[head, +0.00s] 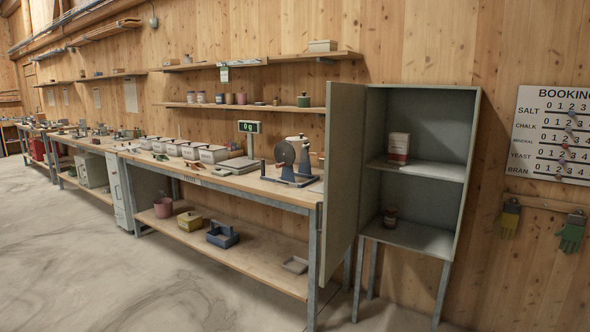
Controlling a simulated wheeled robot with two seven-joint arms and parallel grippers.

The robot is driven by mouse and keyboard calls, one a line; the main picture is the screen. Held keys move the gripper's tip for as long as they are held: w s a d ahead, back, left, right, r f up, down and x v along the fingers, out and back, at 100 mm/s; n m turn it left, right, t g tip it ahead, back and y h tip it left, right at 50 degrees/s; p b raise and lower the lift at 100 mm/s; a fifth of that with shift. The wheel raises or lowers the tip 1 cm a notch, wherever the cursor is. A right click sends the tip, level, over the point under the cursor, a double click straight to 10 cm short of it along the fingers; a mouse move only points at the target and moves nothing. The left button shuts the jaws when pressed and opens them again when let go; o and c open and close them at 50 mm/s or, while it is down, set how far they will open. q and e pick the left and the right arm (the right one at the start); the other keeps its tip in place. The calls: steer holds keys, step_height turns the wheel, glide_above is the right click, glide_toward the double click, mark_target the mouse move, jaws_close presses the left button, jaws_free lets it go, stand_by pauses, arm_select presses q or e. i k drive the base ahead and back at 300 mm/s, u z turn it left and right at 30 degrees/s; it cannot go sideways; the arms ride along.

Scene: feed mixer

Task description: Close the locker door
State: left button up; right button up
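The grey-green locker (425,125) stands on thin legs against the wooden wall, right of centre in the head view. Its door (341,180) is hinged on the locker's left side and stands wide open, swung out toward me, so I see it at a steep angle. Inside, a white and red-brown box (398,148) stands on the middle shelf and a small dark jar (390,217) stands on the bottom. Neither of my grippers shows in this view.
A long workbench (262,184) with a scale (247,148) and a hand-cranked machine (288,165) runs along the wall, its near end close to the door. A booking board (556,135) and gloves (571,232) hang at right. The floor (150,285) in front is clear.

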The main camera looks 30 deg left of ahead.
mark_target(345, 111)
steer(key=u, duration=0.8)
steer(key=i, duration=0.8)
steer(key=u, duration=1.05)
steer(key=i, duration=1.3)
steer(key=z, duration=1.1)
steer(key=i, duration=0.8)
steer(key=z, duration=0.9)
